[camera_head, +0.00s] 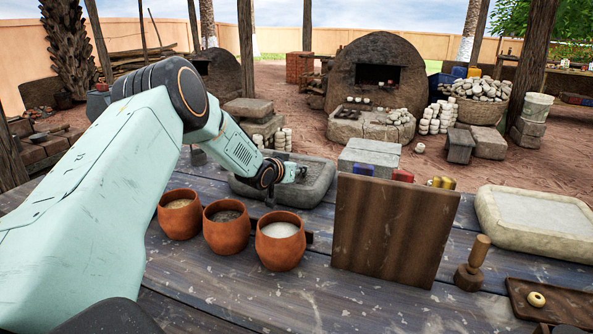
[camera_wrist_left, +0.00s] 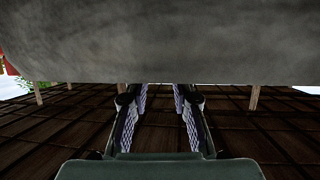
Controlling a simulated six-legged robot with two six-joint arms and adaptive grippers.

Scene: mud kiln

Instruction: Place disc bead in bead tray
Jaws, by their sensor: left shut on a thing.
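My left gripper (camera_head: 301,173) is at the right part of a grey stone basin (camera_head: 262,192), low over its hollow. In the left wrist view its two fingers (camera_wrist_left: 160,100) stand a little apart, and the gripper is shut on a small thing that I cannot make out. I cannot tell whether that is the disc bead. A dark wooden tray (camera_head: 570,312) lies at the right front of the table. One pale yellow round bead (camera_head: 536,299) with a hole sits in it. My right gripper is not in view.
Three clay pots, the right one (camera_head: 281,247) with white powder, stand before the basin. An upright wooden board (camera_head: 392,230) stands between basin and tray. A wooden stamp (camera_head: 473,265) is left of the tray. A pale slab (camera_head: 535,215) lies behind it. The front middle is clear.

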